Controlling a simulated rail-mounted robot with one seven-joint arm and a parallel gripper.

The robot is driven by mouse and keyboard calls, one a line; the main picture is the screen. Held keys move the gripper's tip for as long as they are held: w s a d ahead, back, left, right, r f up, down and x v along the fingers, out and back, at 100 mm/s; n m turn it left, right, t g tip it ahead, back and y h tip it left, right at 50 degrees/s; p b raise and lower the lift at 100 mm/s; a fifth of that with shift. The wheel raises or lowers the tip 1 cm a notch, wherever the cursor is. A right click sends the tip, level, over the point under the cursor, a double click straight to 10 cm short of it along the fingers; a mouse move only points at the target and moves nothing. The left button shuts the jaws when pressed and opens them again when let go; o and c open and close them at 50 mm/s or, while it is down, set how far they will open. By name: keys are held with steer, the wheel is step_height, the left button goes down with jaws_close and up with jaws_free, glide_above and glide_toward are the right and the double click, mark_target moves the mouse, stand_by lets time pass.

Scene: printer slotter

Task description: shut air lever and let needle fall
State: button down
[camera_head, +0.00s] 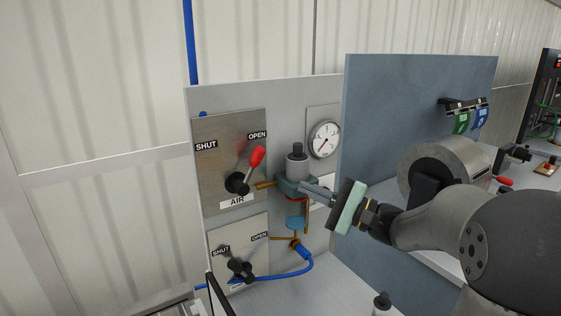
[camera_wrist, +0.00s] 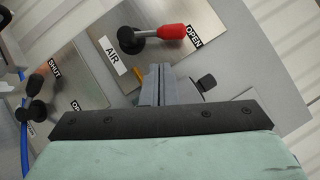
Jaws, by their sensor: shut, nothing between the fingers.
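The air lever (camera_head: 256,159) has a red grip and a black hub on a metal plate marked SHUT, OPEN and AIR. It points up and right toward OPEN; the wrist view also shows its red grip (camera_wrist: 172,32). The round gauge (camera_head: 325,139) is to the right, with a dark needle on its white dial; I cannot read its value. My gripper (camera_head: 304,188) is shut and empty, in front of the regulator, right of and a little below the lever. In the wrist view its fingers (camera_wrist: 163,70) are together, below the red grip and apart from it.
The regulator (camera_head: 297,165) stands close behind my fingers. A second plate with a black lever (camera_head: 240,268), marked SHUT and OPEN, is below. A blue hose (camera_head: 300,268) runs from the filter. A blue-grey partition (camera_head: 375,130) stands to the right. Space left of the panel is clear.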

steer(key=w+d+r+p+x, duration=0.1)
steer(key=p+x, duration=0.2)
steer(key=x, duration=0.6)
steer(key=shift+w+a+r+t+p, duration=0.25)
steer(key=shift+a+r+t+p, duration=0.1)
steer(key=shift+t+p, duration=0.05)
steer(key=shift+b, duration=0.35)
